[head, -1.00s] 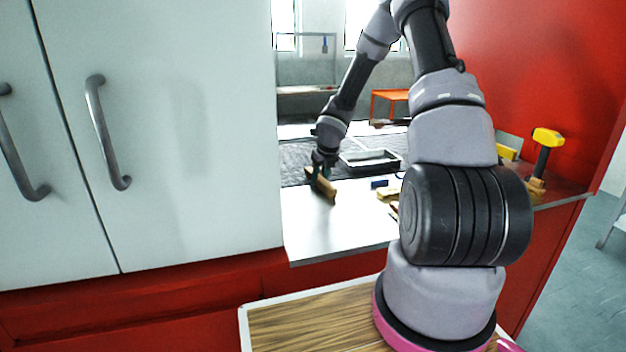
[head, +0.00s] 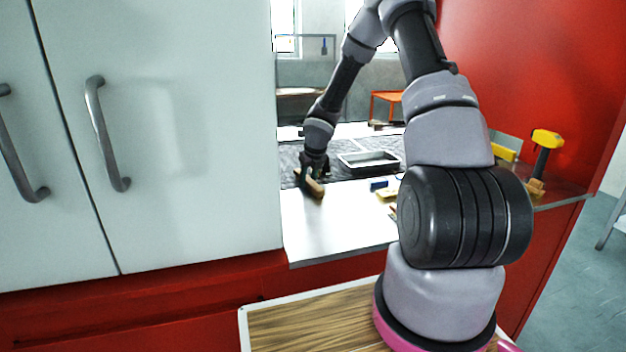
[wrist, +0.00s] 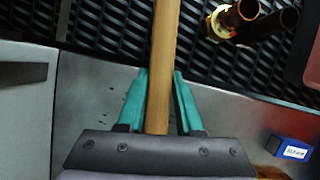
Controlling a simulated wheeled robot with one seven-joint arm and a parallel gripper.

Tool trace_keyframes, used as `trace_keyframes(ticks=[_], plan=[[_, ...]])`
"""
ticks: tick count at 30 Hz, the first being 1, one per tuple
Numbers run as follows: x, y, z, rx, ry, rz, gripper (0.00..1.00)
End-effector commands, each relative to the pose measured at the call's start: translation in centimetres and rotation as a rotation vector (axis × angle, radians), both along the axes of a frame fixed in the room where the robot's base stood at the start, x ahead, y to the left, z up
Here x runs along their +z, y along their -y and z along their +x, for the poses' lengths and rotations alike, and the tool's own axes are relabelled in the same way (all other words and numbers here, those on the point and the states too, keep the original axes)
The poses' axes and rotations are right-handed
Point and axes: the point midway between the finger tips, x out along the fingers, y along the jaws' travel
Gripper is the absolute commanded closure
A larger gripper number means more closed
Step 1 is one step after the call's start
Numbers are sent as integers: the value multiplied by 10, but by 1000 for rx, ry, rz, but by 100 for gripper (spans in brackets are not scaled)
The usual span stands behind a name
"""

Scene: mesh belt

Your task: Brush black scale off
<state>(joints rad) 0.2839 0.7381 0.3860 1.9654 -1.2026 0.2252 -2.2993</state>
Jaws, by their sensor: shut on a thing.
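My gripper (head: 311,174) is at the far left end of the pale metal ledge, by the edge of the dark mesh belt (head: 345,174). It is shut on a wooden-handled tool (head: 316,188); in the wrist view its wooden handle (wrist: 162,70) runs between the teal fingers (wrist: 160,100). The handle extends up over the black ribbed belt (wrist: 110,22). The tool's working end is not clear. A few dark specks (wrist: 118,92) lie on the pale metal left of the handle. I cannot tell whether they are black scale.
A shallow metal tray (head: 370,159) stands on the belt. A blue box (wrist: 289,150) lies on the ledge to the right. A brass fitting (wrist: 220,22) with pipes is on the belt. White cabinet doors (head: 170,110) border the left.

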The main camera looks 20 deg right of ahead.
Motion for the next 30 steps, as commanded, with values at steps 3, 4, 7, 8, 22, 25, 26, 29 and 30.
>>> trace_keyframes(ticks=[3,4,7,8,22,25,26,29,30], plan=[[0,-5,0,2,-1,0,100],[0,-7,0,2,-1,0,100],[0,-16,0,4,0,0,100],[0,-19,0,4,0,0,100],[0,-45,0,2,1,-1,100],[0,-53,1,3,1,0,100],[0,-56,0,4,2,0,100],[-1,-65,0,3,1,0,100],[-2,-68,0,3,1,0,100]])
